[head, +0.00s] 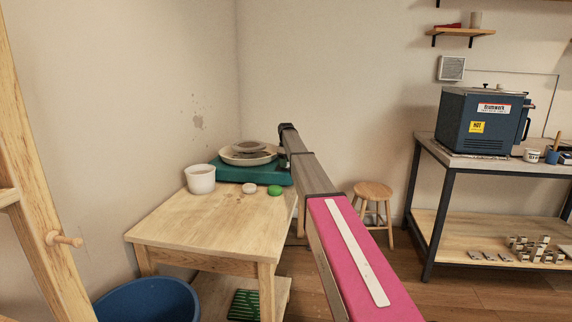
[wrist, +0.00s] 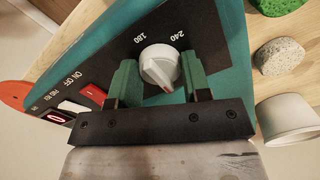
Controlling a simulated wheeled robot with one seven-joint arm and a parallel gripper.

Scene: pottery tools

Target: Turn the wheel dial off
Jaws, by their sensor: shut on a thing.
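The pottery wheel (head: 252,168) is teal with a pale round pan and stands at the back of a wooden table. Its white dial (wrist: 158,63) shows in the wrist view on a black panel, near the printed numbers 180 and 240. A red mark on the dial points toward the bottom of the picture. My gripper (wrist: 160,80) has its two green fingers on either side of the dial and is shut on it. In the head view my arm reaches to the wheel and hides the dial and the fingers.
Red and white rocker switches (wrist: 82,98) marked ON OFF sit left of the dial. A white pot (head: 200,180), a pale sponge (head: 249,188) and a green sponge (head: 274,190) stand near the wheel. A stool (head: 373,194) stands behind my arm.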

